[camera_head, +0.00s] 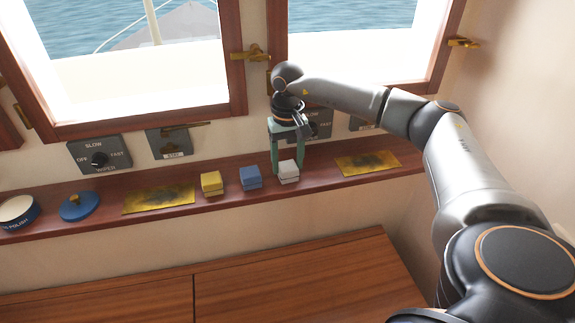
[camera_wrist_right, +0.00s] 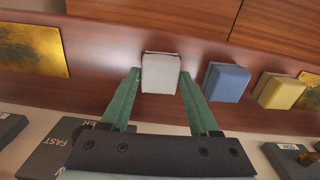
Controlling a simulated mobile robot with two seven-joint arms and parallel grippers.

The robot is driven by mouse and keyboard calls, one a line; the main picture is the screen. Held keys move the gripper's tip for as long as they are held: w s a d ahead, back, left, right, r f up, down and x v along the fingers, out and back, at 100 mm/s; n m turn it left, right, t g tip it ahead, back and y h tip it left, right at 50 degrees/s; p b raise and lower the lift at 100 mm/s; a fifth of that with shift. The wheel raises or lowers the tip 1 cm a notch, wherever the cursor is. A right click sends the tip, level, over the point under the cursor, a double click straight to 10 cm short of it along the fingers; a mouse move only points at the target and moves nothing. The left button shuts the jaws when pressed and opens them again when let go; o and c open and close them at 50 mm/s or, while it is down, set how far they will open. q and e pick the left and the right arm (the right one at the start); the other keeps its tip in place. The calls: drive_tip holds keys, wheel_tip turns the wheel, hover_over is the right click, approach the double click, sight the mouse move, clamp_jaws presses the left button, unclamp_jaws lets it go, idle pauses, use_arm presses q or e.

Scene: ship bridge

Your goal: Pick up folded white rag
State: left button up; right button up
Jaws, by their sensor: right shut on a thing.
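The folded white rag (camera_head: 288,173) is a small white block on the wooden ledge below the window, at the right end of a row of folded rags. My right gripper (camera_head: 287,163) reaches down from above with its green fingers on either side of it. In the right wrist view the white rag (camera_wrist_right: 161,72) sits between the two fingertips, and the gripper is shut on it. The rag still appears to be at ledge level. My left gripper is not in view.
A blue rag (camera_head: 250,178) and a yellow rag (camera_head: 212,183) stand just left of the white one. Brass plates (camera_head: 367,163) (camera_head: 158,199), a blue lid (camera_head: 79,206) and a polish tin (camera_head: 18,211) also lie on the ledge (camera_head: 321,172). Wall switch panels (camera_head: 99,154) are behind.

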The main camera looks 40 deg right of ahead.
sight(287, 166)
drive_tip(key=c, duration=0.3)
drive_tip(key=shift+r, duration=0.15)
drive_tip(key=shift+r, duration=0.25)
wheel_tip(287, 166, up, 2)
drive_tip(key=shift+r+b, duration=0.15)
drive_tip(key=shift+b, duration=0.2)
drive_tip(key=s+a+r, duration=0.5)
drive_tip(key=a+r, duration=0.1)
drive_tip(key=a, duration=0.1)
drive_tip(key=s+a+r+b, duration=0.1)
drive_tip(key=s+a+r, duration=0.2)
drive_tip(key=a+r, duration=0.1)
drive_tip(key=shift+s, duration=0.3)
